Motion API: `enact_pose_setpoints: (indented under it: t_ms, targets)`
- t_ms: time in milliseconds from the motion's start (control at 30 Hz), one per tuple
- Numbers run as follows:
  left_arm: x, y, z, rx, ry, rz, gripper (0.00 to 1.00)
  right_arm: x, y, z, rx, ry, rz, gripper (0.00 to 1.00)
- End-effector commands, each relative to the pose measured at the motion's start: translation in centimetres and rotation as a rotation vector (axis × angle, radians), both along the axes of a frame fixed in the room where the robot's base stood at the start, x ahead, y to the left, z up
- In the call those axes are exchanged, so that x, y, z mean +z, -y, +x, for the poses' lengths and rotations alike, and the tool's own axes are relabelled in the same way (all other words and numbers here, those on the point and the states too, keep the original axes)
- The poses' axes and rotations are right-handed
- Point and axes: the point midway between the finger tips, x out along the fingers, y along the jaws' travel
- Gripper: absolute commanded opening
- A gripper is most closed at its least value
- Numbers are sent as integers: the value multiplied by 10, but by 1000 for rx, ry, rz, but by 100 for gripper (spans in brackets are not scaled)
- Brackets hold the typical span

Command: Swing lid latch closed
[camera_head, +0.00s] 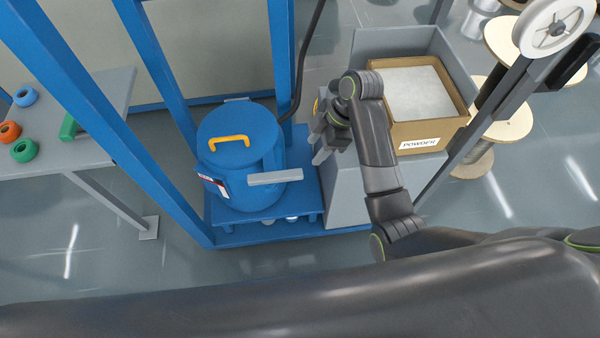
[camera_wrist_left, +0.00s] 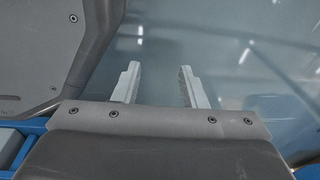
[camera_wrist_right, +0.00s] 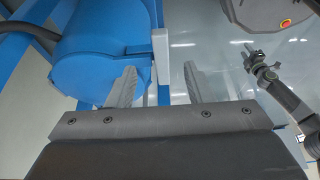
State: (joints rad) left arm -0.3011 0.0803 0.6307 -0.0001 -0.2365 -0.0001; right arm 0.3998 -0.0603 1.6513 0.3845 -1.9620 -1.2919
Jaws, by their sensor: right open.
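The blue drum (camera_head: 255,180) stands on a blue platform. Its round blue lid (camera_head: 235,125) with a yellow handle (camera_head: 229,142) lies on top. A light grey latch bar (camera_head: 275,177) sticks out sideways at the drum's front right. In the right wrist view the bar (camera_wrist_right: 161,55) shows beyond my fingers, along the blue drum (camera_wrist_right: 105,50). My right gripper (camera_head: 318,132) is open and empty, right of the drum and apart from the bar in the head view. My left gripper (camera_wrist_left: 159,80) is open and empty over bare floor; I cannot make it out in the head view.
Blue frame posts (camera_head: 160,75) rise around the drum. A cardboard powder box (camera_head: 418,100) sits in a grey stand right of my right gripper. Cable spools (camera_head: 500,125) stand farther right. A grey table (camera_head: 100,100) with coloured rolls is at left.

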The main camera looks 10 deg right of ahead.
Motion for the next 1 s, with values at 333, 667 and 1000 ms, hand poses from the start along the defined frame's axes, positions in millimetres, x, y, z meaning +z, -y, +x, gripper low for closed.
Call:
enact_pose_setpoints:
  t_ms: [333,667,1000]
  targets:
    - [-5,-1,12,0,11,1,38,-71,-29,-1,0,-4,0,47]
    - [-7,-1,7,3,-1,2,38,-101,-41,0,-1,0,-2,47]
    - [-7,-1,11,3,3,2,38,-102,-42,0,-1,0,-2,42]
